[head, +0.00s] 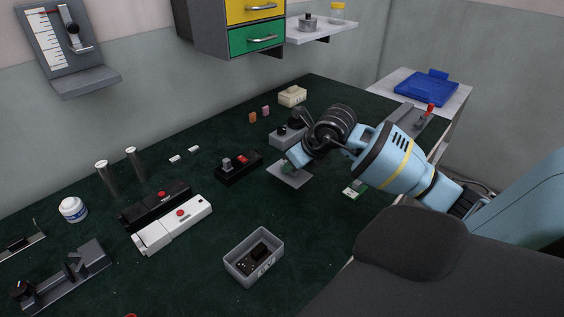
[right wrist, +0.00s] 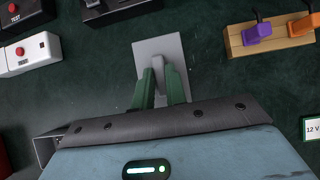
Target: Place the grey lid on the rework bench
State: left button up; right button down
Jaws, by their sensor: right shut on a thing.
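The grey lid (head: 297,180) is a flat square plate over the dark green bench top (head: 320,235), right of centre in the head view. It also shows in the right wrist view (right wrist: 160,48), straight ahead of the fingers. My right gripper (head: 287,167) is shut on the lid from above; its green fingers (right wrist: 162,85) meet near the plate's close edge. I cannot tell whether the plate touches the bench top. An open grey housing (head: 240,268) with a dark part inside stands nearer the front. No label marks a rework bench. My left gripper is out of view.
A white side table (head: 458,92) with a blue tray (head: 427,88) stands at the back right. A black box (head: 238,168) with a red button lies left of the lid. A wooden block (right wrist: 240,48) with purple and orange plugs shows in the right wrist view.

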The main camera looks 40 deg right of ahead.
aim_at(281, 161)
jog(key=shift+w+d+f, duration=0.1)
jog(key=shift+w+d, duration=0.15)
jog(key=shift+w, duration=0.6)
jog(key=shift+w+d+f, duration=0.1)
jog(key=shift+w+d, duration=0.15)
jog(key=shift+w, duration=0.6)
jog(key=shift+w+d+f, duration=0.1)
jog(key=shift+w+d, duration=0.15)
jog(key=shift+w, duration=0.6)
jog(key=shift+w, duration=0.1)
jog(key=shift+w+f, duration=0.1)
jog(key=shift+w, duration=0.1)
jog(key=shift+f+p, duration=0.35)
jog(key=shift+f, duration=1.25)
jog(key=shift+f, duration=0.15)
jog(key=c, duration=1.4)
grip_release()
jog(key=shift+c, duration=0.2)
